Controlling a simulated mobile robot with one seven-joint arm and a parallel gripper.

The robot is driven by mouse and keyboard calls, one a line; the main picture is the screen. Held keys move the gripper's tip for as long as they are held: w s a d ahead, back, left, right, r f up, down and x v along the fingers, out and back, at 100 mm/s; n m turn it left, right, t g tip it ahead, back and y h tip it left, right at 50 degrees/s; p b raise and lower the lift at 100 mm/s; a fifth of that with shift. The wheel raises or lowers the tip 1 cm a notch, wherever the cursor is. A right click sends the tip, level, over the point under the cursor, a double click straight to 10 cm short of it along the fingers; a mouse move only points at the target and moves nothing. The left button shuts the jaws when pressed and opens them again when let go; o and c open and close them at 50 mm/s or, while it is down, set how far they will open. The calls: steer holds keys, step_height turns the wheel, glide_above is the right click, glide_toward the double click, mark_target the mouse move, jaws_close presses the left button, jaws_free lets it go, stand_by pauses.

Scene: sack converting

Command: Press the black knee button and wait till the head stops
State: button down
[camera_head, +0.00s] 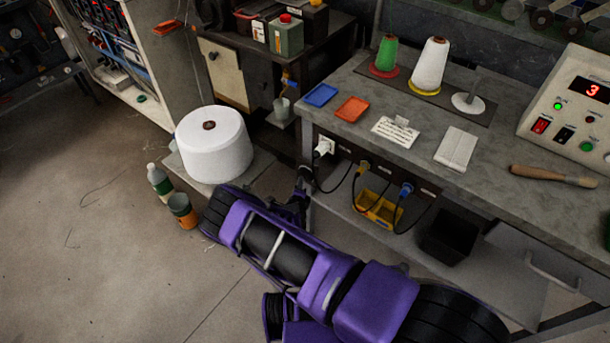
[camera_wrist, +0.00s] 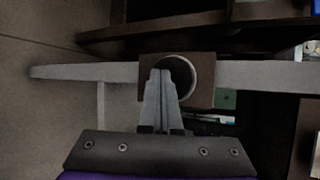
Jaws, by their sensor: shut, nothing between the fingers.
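The black knee button (camera_wrist: 184,76) shows in the wrist view as a dark round face inside a pale ring, on a brown plate (camera_wrist: 205,88) fixed to a grey bar. My gripper (camera_wrist: 162,73) is shut and empty, and its fingertips overlap the left part of the button. I cannot tell whether they touch it or whether it is pushed in. In the head view my gripper (camera_head: 302,180) is at the bench's left front leg, below the top; the button cannot be made out there. I cannot identify the head in either view.
A control box (camera_head: 562,83) on the bench (camera_head: 350,85) shows a red 3 and a lit green lamp. Plugs and cords hang under the front edge above a yellow bin (camera_head: 378,212). A big white spool (camera_head: 213,150), a bottle (camera_head: 160,182) and a can (camera_head: 183,212) stand left of my arm.

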steer(key=shift+s+a, duration=0.2)
steer(key=shift+s+a, duration=0.75)
steer(key=shift+s, duration=0.25)
steer(key=shift+s+a, duration=0.75)
steer(key=shift+s, duration=0.2)
